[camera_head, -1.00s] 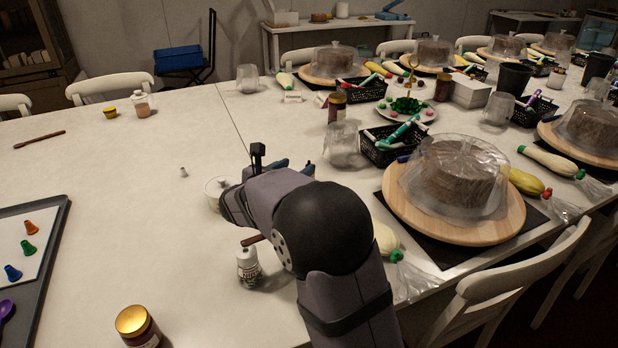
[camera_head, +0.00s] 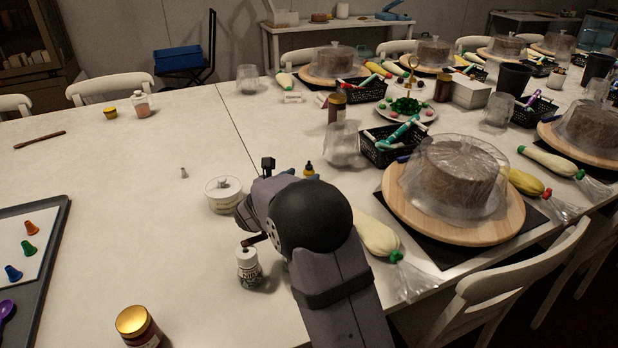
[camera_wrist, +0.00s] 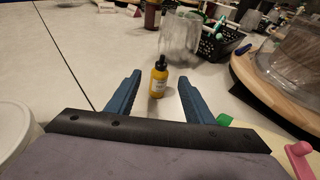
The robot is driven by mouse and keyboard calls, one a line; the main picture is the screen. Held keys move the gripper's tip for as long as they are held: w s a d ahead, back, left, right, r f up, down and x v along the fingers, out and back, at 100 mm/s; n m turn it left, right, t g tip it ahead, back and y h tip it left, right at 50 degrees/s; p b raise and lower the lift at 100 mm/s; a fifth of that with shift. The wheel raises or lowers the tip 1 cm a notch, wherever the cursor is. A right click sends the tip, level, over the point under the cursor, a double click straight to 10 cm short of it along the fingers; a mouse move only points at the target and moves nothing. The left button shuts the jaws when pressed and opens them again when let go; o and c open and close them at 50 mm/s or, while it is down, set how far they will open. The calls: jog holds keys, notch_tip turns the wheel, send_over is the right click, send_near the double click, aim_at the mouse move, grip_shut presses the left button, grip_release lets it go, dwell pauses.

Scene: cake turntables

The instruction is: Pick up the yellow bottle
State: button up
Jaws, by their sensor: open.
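The yellow bottle (camera_wrist: 158,81) has a black dropper cap and stands upright on the table, straight ahead of my gripper in the wrist view. My gripper (camera_wrist: 157,82) is open, with its two blue fingers apart and the bottle seen between them, a little beyond or near the tips. Nothing is held. In the head view only the top of the yellow bottle (camera_head: 310,170) shows past my arm, and the fingers are mostly hidden behind it.
A white tub (camera_head: 223,196) stands left of my gripper, and a small white bottle (camera_head: 249,268) stands close to my arm. A clear glass (camera_head: 342,146) and a black basket (camera_head: 392,147) stand beyond the yellow bottle. A cake turntable (camera_head: 470,228) and a piping bag (camera_head: 377,236) lie right.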

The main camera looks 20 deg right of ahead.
aim_at(307, 172)
jog(key=shift+x, duration=1.7)
jog(key=shift+c, duration=0.6)
jog(key=c, duration=1)
jog(key=shift+r, duration=0.1)
notch_tip(307, 172, up, 10)
jog(key=shift+f+p, duration=0.1)
jog(key=shift+p, duration=0.8)
